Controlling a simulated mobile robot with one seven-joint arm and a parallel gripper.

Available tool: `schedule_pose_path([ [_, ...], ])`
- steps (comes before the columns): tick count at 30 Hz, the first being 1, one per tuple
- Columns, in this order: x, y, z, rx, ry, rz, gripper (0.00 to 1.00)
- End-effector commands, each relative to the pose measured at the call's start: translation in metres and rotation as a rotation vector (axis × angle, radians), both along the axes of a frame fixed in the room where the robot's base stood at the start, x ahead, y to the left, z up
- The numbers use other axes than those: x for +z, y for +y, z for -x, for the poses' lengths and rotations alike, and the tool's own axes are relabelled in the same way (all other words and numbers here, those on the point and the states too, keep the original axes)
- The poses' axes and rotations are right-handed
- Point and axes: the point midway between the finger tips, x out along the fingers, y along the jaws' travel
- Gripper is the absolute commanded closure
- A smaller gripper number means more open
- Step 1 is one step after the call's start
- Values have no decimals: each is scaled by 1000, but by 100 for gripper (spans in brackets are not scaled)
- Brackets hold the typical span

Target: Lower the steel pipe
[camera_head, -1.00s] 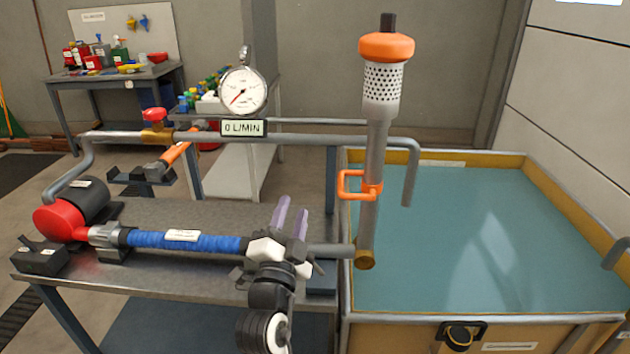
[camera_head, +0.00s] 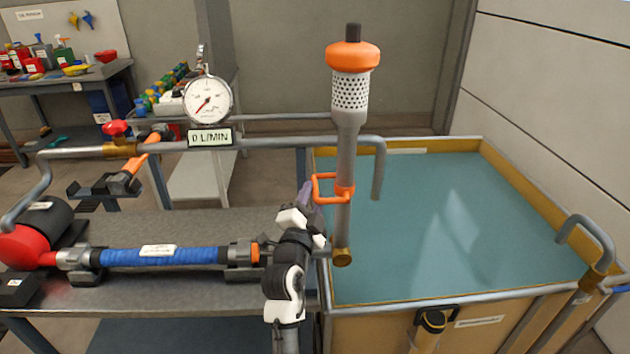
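The grey steel pipe (camera_head: 346,165) stands upright at the tank's left edge. A perforated strainer (camera_head: 351,92) with an orange float collar (camera_head: 352,56) and dark tip is at its top, and a brass joint (camera_head: 342,257) at its bottom. An orange handle (camera_head: 324,187) sticks out from its left side. My gripper (camera_head: 307,193) is just left of the handle, pointing up and away; whether it touches the handle is unclear. The fingers are partly hidden by the wrist, so their opening does not show. The blue-water tank (camera_head: 330,302) lies to the right.
A blue hose (camera_head: 165,256) lies along the metal bench (camera_head: 200,295) to a red pump (camera_head: 22,246). Above it run a horizontal pipe (camera_head: 270,142) with a gauge (camera_head: 208,99) and a "0 L/MIN" display (camera_head: 210,137). A bent pipe (camera_head: 590,240) stands at the tank's right.

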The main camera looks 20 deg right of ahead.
Motion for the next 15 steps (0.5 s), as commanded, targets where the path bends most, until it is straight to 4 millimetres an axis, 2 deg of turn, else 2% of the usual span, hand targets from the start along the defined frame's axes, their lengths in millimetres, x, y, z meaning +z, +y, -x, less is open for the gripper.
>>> schedule_pose_path([
  [1,5,-5,-6,-3,0,-1,65],
  [6,6,-13,-19,0,-1,-1,65],
  [15,6,-16,-23,2,-1,0,65],
])
